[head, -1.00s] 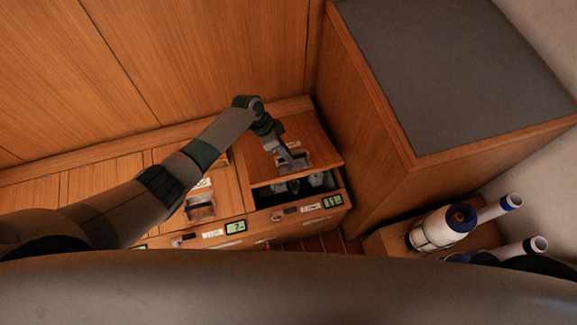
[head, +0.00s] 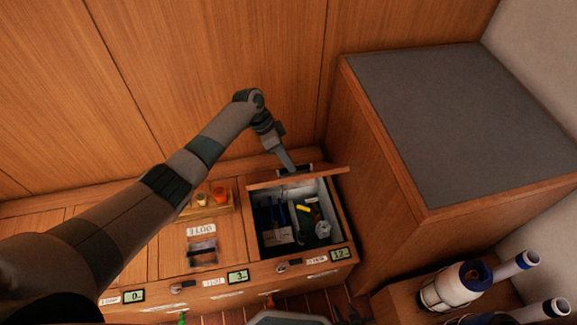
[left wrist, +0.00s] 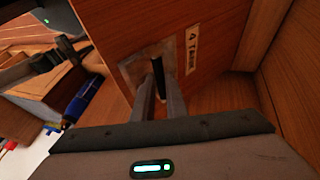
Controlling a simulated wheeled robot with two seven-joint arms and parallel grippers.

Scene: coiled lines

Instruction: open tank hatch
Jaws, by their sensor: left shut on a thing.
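The wooden hatch lid (head: 325,177) at the right end of the bench stands raised, nearly edge-on in the head view. Its tank compartment (head: 335,213) is uncovered. My left gripper (head: 291,167) is at the lid's far side, shut on the handle. In the left wrist view my fingers (left wrist: 158,85) reach into the square metal handle plate (left wrist: 136,70) on the tilted lid (left wrist: 125,30). A label (left wrist: 192,50) is beside the plate. The handle itself is mostly hidden by the fingers. My right gripper is out of view.
The compartment holds blue, yellow and green items and a pale round thing (head: 322,230). A second lid (head: 228,245) to the left is closed. A tall grey-topped cabinet (head: 450,120) stands close on the right.

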